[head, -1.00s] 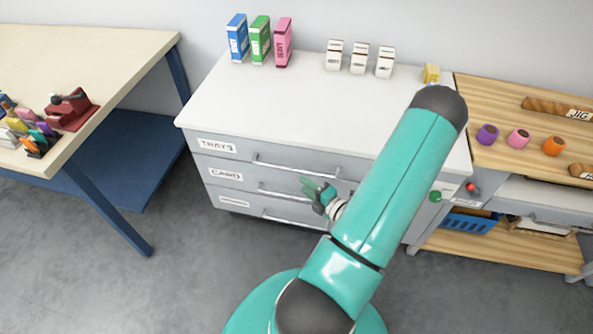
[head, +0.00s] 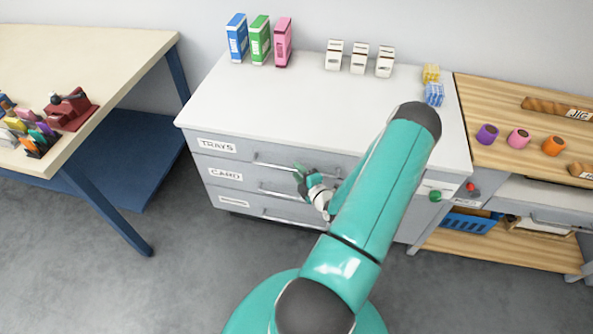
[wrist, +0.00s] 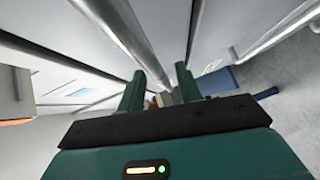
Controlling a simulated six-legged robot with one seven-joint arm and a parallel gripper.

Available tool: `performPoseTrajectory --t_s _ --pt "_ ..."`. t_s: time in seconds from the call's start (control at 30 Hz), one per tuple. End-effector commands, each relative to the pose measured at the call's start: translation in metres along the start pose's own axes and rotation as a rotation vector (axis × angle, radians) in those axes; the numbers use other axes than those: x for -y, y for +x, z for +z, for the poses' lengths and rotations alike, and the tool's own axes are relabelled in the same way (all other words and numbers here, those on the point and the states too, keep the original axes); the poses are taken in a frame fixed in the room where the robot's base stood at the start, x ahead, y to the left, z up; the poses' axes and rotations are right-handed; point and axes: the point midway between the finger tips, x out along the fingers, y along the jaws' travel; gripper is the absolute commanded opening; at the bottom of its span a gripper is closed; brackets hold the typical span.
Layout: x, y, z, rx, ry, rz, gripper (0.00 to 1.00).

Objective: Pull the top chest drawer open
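The grey chest (head: 300,100) has a white top and three drawers, all closed. The top drawer (head: 235,148) is labelled TRAYS and has a long silver handle (head: 272,166). My gripper (head: 299,169) is in front of the chest face at the height of this handle, close to its middle. In the wrist view my gripper's two green fingers (wrist: 160,86) are apart. My arm hides the right part of the drawers.
The CARD drawer (head: 225,174) and a third drawer (head: 234,202) are below. Boxes, white blocks (head: 358,58) and small yellow and blue blocks (head: 434,95) stand on the chest. A workbench (head: 90,50) is at left, a wooden bench (head: 500,100) at right. Floor (head: 190,265) in front is clear.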

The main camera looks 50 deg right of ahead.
Motion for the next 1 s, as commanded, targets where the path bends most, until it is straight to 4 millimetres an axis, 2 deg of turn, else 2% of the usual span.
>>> performPoseTrajectory --t_s 0.13,0.43,0.6,1.0 --pt "0.0 0.0129 -0.0001 0.0 -0.001 0.0 0.34" --pt "-0.0002 0.0152 0.0001 0.0 0.0 0.0 0.34" --pt "-0.0002 0.0151 0.0 0.0 0.0 0.0 0.01" --pt "-0.0001 0.014 -0.0009 0.0 0.0 0.0 0.0"
